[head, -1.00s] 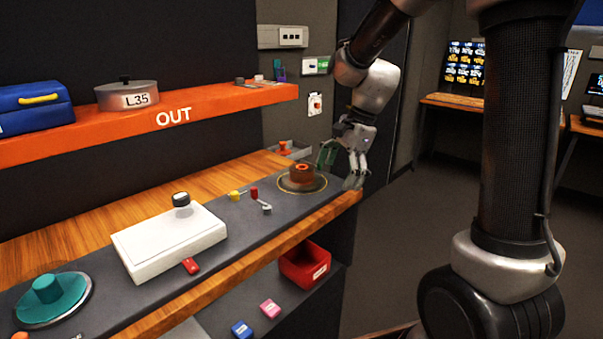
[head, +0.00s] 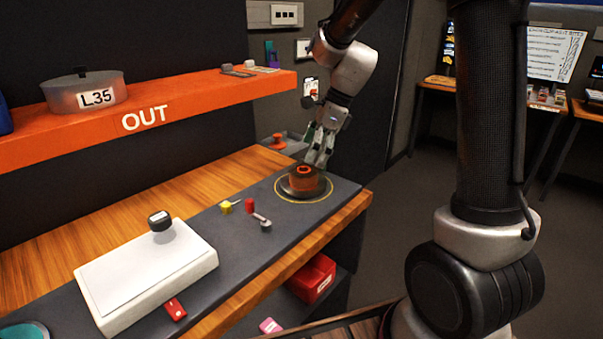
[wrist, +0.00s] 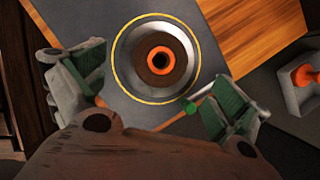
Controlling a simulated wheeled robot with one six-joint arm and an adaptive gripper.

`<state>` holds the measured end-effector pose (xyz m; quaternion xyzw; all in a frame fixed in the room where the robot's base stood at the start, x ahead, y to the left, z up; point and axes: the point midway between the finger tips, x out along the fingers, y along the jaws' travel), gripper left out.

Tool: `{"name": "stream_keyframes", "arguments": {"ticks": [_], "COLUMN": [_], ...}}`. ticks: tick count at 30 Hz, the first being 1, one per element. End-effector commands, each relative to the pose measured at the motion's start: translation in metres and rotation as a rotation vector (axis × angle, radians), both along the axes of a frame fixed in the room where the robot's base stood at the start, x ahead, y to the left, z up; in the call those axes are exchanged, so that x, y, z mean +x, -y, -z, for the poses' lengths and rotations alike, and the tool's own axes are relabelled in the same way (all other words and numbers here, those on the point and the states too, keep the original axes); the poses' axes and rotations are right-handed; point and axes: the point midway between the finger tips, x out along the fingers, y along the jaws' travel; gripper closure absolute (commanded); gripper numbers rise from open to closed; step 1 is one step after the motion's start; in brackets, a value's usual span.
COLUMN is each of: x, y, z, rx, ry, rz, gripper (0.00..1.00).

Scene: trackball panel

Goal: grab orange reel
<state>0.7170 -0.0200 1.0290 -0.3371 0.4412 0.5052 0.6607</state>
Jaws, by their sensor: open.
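The orange reel (head: 303,180) sits on a round silver plate inside a yellow ring, near the far right end of the grey counter strip. In the wrist view the reel (wrist: 159,62) shows from above as a brown disc with an orange ring and dark centre hole. My gripper (head: 318,158) is above and just behind the reel in the head view, pointing down. In the wrist view my gripper (wrist: 145,88) has its green-padded fingers wide apart, at the lower left and lower right of the reel. Nothing is between them, and they appear clear of the reel.
A grey holder with an orange knob (head: 278,141) stands behind the reel. A yellow-knobbed lever (head: 226,207), a red-knobbed lever (head: 250,206) and a white box (head: 150,275) are to the left. The orange shelf (head: 200,90) runs above the counter. Wood beside the reel is bare.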

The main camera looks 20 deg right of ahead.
Motion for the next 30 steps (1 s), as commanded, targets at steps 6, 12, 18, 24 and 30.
{"name": "stream_keyframes", "arguments": {"ticks": [6, 12, 18, 24, 30], "x": [0.003, 0.008, 0.009, 0.010, 0.010], "y": [-0.011, -0.024, -0.028, -0.028, -0.028], "z": [0.026, 0.054, 0.064, 0.063, 0.063], "rx": [-0.001, -0.001, -0.001, -0.001, -0.001], "ry": [-0.002, -0.004, 0.000, 0.000, 0.000], "rz": [-0.003, -0.002, -0.002, -0.002, -0.002], "gripper": [0.01, 0.01, 0.01, 0.11, 0.47]}}
